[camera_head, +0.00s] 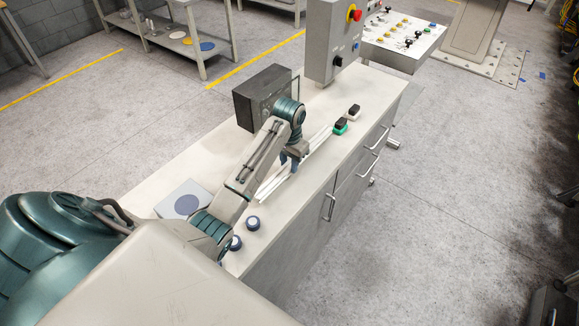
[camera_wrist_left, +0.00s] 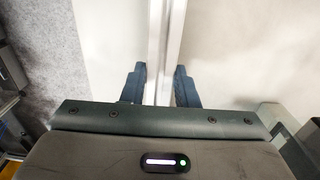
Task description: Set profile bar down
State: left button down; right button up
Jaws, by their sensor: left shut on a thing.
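The profile bar (camera_head: 318,140) is a long, thin, light bar over the top of the bench (camera_head: 215,146). My left gripper (camera_head: 291,160) is shut on the bar, with its fingers on either side of it. In the left wrist view the bar (camera_wrist_left: 165,40) runs up from between the two dark blue fingers (camera_wrist_left: 159,88). I cannot tell whether the bar touches the bench top. My arm hides part of the bar. My right gripper is not in view.
A dark box (camera_head: 262,96) stands behind the gripper. A green-based block (camera_head: 340,126) and a white-based block (camera_head: 354,111) lie to its right. A control box (camera_head: 330,45) stands at the far end.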

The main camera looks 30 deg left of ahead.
pick_arm(q)
jog(key=shift+s+f, duration=0.15)
jog(key=shift+f, duration=0.25)
jog(key=shift+s+d+f, duration=0.1)
jog(key=shift+d+f, duration=0.05)
jog(key=shift+f, duration=0.25)
jog(key=c, duration=1.5)
grip_release()
jog(key=shift+f, duration=0.1)
jog(key=o, duration=0.3)
jog(key=shift+o, duration=0.4)
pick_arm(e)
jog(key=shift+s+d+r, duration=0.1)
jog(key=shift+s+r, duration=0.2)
